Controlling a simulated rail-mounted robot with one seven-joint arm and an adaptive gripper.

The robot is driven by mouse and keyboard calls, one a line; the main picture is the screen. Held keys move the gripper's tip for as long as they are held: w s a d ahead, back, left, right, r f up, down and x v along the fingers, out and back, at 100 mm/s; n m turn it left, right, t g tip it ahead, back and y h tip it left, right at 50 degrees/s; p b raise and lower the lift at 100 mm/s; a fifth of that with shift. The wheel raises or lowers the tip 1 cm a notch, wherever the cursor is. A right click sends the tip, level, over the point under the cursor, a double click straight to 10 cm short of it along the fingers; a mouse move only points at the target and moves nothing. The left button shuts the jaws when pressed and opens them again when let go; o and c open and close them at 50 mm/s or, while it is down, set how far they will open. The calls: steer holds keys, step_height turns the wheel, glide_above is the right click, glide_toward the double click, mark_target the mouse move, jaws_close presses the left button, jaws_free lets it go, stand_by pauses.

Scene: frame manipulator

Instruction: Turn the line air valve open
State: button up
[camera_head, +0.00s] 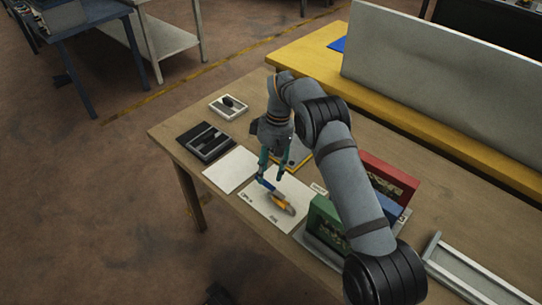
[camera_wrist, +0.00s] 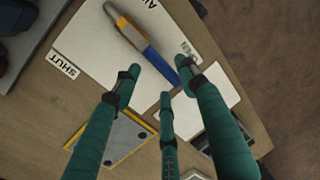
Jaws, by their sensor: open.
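The line air valve (camera_head: 284,204) lies on a white plate (camera_head: 258,213), with an orange and grey body and a blue handle (camera_head: 265,184). In the wrist view the orange and grey part (camera_wrist: 127,31) runs into the blue handle (camera_wrist: 154,60). My gripper (camera_head: 272,175) points down over the handle end. Its three teal fingers are spread and empty, with the blue handle end showing between the tips in the wrist view (camera_wrist: 160,78). Contact cannot be told.
A blank white sheet (camera_head: 231,170), a dark tray (camera_head: 205,142) and a light tray (camera_head: 229,106) are at left. A yellow-edged grey plate (camera_head: 297,153) lies behind my gripper. Green (camera_head: 324,218) and red (camera_head: 388,178) upright blocks stand at right, near my arm.

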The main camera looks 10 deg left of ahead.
step_height(320, 180, up, 9)
steer(key=w+d, duration=0.1)
steer(key=shift+w, duration=0.2)
steer(key=shift+f, duration=0.1)
stand_by(0.4)
steer(key=f, duration=0.4)
steer(key=s+f, duration=0.1)
steer(key=f, duration=0.2)
steer(key=s+a+f, duration=0.1)
steer(key=f, duration=0.3)
steer(key=shift+a+f, duration=0.1)
steer(key=shift+f, duration=0.25)
steer(key=shift+w, duration=0.2)
steer(key=shift+s, duration=0.1)
steer(key=shift+r, duration=0.2)
